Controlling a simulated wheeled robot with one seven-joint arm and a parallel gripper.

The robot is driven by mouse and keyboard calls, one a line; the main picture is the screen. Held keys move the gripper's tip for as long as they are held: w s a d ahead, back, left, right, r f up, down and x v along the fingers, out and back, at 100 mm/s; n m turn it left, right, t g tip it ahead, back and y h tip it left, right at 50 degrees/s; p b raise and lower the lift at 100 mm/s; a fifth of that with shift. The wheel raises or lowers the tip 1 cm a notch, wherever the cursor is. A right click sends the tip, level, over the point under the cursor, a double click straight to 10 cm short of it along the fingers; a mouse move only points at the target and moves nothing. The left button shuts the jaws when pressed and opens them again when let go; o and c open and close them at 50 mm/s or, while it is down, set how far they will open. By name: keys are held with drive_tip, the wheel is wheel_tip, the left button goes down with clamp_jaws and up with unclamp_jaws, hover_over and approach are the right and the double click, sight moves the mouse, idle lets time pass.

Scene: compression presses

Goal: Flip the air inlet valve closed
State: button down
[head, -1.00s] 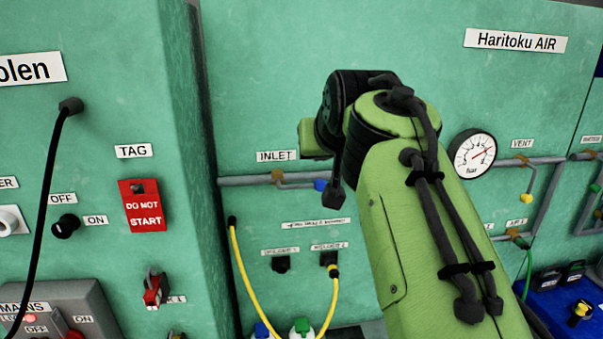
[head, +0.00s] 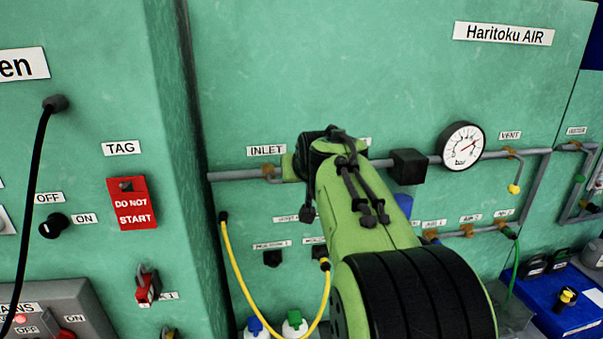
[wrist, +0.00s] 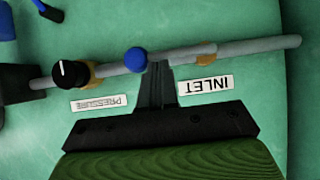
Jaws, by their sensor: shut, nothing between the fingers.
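The inlet valve shows in the wrist view, which is turned upside down, as a tan body (wrist: 207,55) on the grey pipe under the INLET label (wrist: 207,84). Its lever lies roughly along the pipe and ends in a blue ball knob (wrist: 135,60). My gripper (wrist: 157,70) is shut and empty, its fingertips at the pipe right beside the blue knob; whether they touch the lever I cannot tell. In the head view the tan valve body (head: 268,173) shows just left of my wrist, which hides the knob and my fingers.
A black pressure knob (wrist: 70,73) is on the same pipe near my fingers. A dark block (head: 408,166) and a pressure gauge (head: 461,147) are further right. A yellow hose (head: 240,283) hangs below. A cabinet with a red tag (head: 132,204) stands at left.

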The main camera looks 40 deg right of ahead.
drive_tip(key=shift+d+f+m+t+y+b, duration=0.2)
drive_tip(key=shift+f+m+t+y+b, duration=0.25)
drive_tip(key=shift+f+y, duration=0.15)
idle(0.5)
drive_tip(key=w+a+f+m+t+y+b, duration=0.1)
drive_tip(key=a+f+m+t+y+b, duration=0.2)
drive_tip(key=f+m+t+y+b, duration=0.3)
wheel_tip(320, 180, down, 3)
drive_tip(key=m+b, duration=0.1)
drive_tip(key=m, duration=0.2)
drive_tip(key=shift+w+a+r+b, duration=0.2)
drive_tip(key=shift+w+a+b, duration=0.05)
drive_tip(key=shift+w+b, duration=0.05)
idle(0.4)
drive_tip(key=shift+a+m, duration=0.1)
drive_tip(key=shift+m, duration=0.15)
drive_tip(key=shift+f, duration=0.15)
idle(0.4)
